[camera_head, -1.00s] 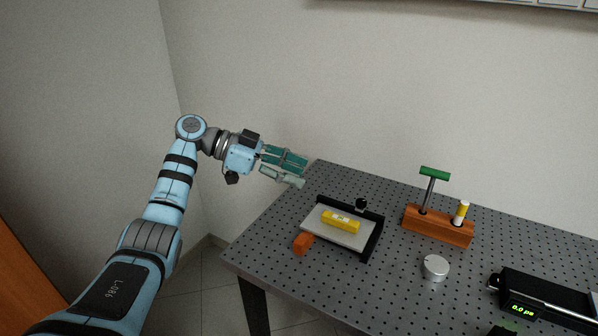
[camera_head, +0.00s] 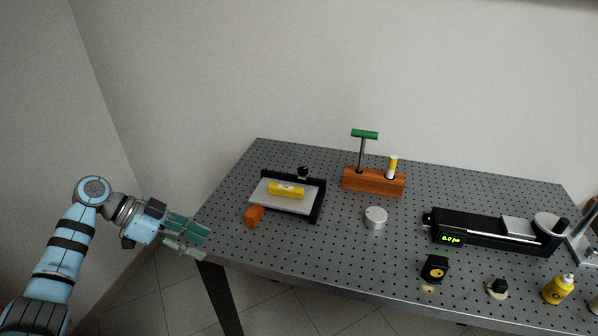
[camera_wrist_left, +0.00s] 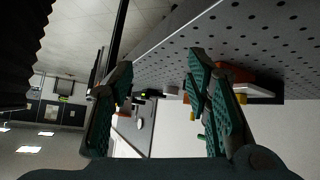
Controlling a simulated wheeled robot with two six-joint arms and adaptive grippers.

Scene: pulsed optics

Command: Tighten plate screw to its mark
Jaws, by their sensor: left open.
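A grey tilted-looking plate (camera_head: 270,203) in a black frame (camera_head: 319,203) sits at the left of the table, with a yellow spirit level (camera_head: 286,189) lying on it. A black knob (camera_head: 303,172) stands at the frame's back; it may be the plate screw, but its mark is too small to see. A green T-handled tool (camera_head: 365,134) stands upright in an orange-brown wooden block (camera_head: 372,183). My left gripper (camera_head: 206,243) is open and empty, at the table's left edge, apart from the plate. Its open fingers also show in the left wrist view (camera_wrist_left: 160,85). My right gripper is out of view.
An orange block (camera_head: 254,215) lies at the plate's front left. A yellow-white stick (camera_head: 392,167) stands in the wooden block. A silver knob (camera_head: 376,218), a black device with green display (camera_head: 490,230), a dark sensor box (camera_head: 435,268) and a yellow bottle (camera_head: 558,289) stand rightward.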

